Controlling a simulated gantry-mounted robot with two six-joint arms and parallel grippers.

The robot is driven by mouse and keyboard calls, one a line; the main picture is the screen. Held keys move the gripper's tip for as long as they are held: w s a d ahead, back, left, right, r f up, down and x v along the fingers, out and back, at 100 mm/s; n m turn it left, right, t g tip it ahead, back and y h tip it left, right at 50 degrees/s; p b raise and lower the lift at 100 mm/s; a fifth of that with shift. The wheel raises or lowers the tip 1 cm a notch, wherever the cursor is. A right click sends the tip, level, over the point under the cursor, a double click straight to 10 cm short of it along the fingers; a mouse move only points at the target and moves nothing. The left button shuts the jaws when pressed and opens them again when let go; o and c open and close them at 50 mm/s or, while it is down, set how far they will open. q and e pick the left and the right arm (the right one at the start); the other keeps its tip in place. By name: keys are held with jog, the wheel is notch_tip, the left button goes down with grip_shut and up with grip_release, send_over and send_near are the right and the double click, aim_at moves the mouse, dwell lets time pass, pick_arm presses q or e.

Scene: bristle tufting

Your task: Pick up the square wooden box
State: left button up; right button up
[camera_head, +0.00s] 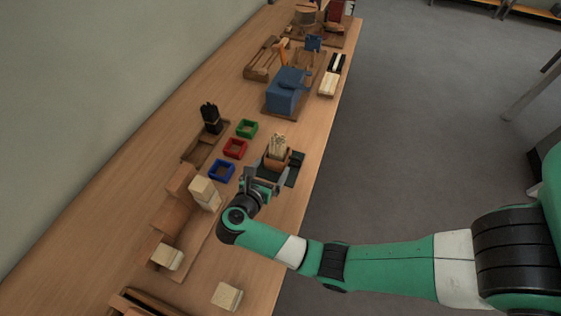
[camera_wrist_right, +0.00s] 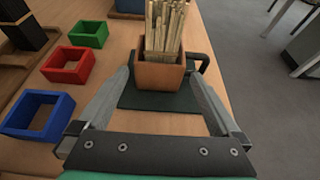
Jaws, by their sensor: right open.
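The square wooden box (camera_wrist_right: 160,76) is brown and stands upright on a dark green mat (camera_wrist_right: 152,98), with a bundle of pale thin sticks (camera_wrist_right: 164,30) rising out of it. In the head view the box (camera_head: 273,164) is partly hidden by my right gripper (camera_head: 262,182). In the right wrist view my right gripper (camera_wrist_right: 158,82) is open, with one finger toward each side of the box. The fingertips reach close to its sides; I cannot tell whether they touch it. My left gripper is not in view.
Blue (camera_head: 222,170), red (camera_head: 235,148) and green (camera_head: 247,128) square frames lie left of the box. A black item (camera_head: 210,117) stands in a wooden tray behind them. Pale blocks (camera_head: 203,190) are nearer. A blue machine (camera_head: 285,90) stands farther back. The table's right edge is close.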

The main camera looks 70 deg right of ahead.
aim_at(274, 163)
jog(key=shift+w+d+f, duration=0.15)
jog(key=shift+d+f, duration=0.1)
jog(key=shift+d, duration=0.4)
jog(key=b+x, duration=0.2)
jog(key=x, duration=0.3)
jog(key=shift+d+f, duration=0.1)
jog(key=shift+c, duration=0.2)
jog(key=c, duration=1.2)
